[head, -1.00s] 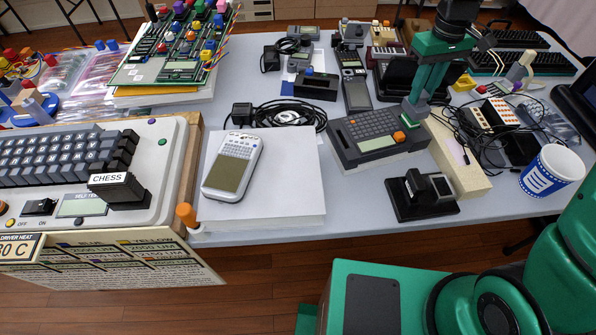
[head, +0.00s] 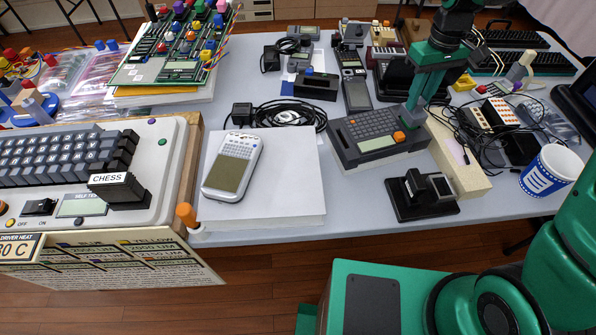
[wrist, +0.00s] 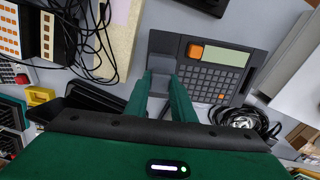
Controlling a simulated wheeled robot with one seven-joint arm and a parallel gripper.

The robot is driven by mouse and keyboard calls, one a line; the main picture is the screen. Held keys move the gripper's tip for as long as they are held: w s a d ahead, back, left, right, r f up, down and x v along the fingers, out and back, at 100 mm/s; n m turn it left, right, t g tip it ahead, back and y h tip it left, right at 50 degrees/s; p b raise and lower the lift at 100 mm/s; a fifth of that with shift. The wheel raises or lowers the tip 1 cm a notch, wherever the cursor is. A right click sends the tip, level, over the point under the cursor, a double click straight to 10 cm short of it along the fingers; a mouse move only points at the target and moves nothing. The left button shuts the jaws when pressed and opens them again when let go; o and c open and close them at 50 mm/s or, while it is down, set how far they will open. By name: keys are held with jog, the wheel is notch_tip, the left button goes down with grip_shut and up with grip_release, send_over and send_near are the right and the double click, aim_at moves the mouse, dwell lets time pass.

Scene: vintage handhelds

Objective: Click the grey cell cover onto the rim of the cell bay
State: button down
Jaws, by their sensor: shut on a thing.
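A dark grey handheld calculator (head: 372,136) with rows of keys, an orange button and a display lies on the table. It also shows in the wrist view (wrist: 212,80). My gripper (head: 411,112) points down at its right end, near the orange button. In the wrist view my gripper (wrist: 160,82) is shut on the small grey cell cover (wrist: 161,64). The cover is at the calculator's end, beside the grey end section where the cell bay (wrist: 162,42) appears to be. The bay's rim is mostly hidden, and I cannot tell whether the cover is seated.
A cream block (head: 462,165) lies right of the calculator, with black cables beyond it. A black stand (head: 420,196) is in front. A white handheld (head: 232,166) rests on a white slab (head: 290,185) at left. A blue-and-white cup (head: 551,170) stands at the right edge.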

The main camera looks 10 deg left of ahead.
jog(key=shift+f, duration=0.75)
dwell(0.4)
jog(key=c, duration=1.4)
grip_release()
jog(key=shift+c, duration=1.6)
jog(key=shift+r, duration=3.5)
